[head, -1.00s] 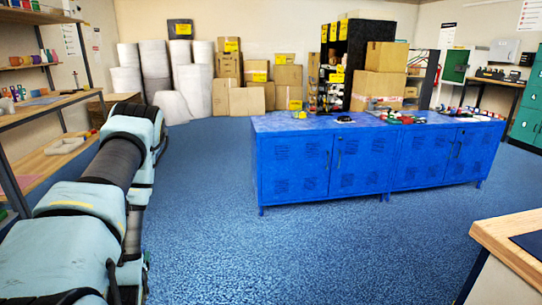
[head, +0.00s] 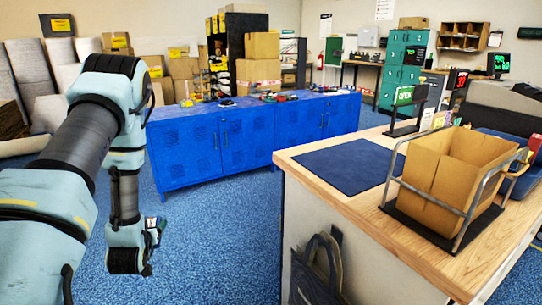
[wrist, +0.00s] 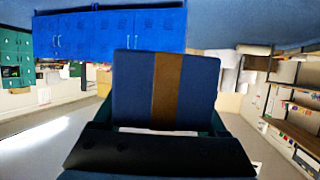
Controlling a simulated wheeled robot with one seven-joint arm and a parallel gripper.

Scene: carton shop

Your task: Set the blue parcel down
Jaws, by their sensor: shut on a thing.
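The blue parcel (wrist: 135,85), a flat-faced block with a brown band down its middle, fills the middle of the wrist view. My gripper (wrist: 163,118) is shut on it, with dark green finger parts at its two sides. In the head view my gripper (head: 154,230) hangs low at the left, over the blue floor, and the parcel cannot be made out there. The parcel appears clear of any surface.
A wooden counter (head: 440,258) stands at the right, with a dark blue mat (head: 343,165) on its bare left part. An open carton (head: 455,165) sits there in a metal frame. A long blue cabinet (head: 215,150) stands behind, with small items on top. Floor lies between.

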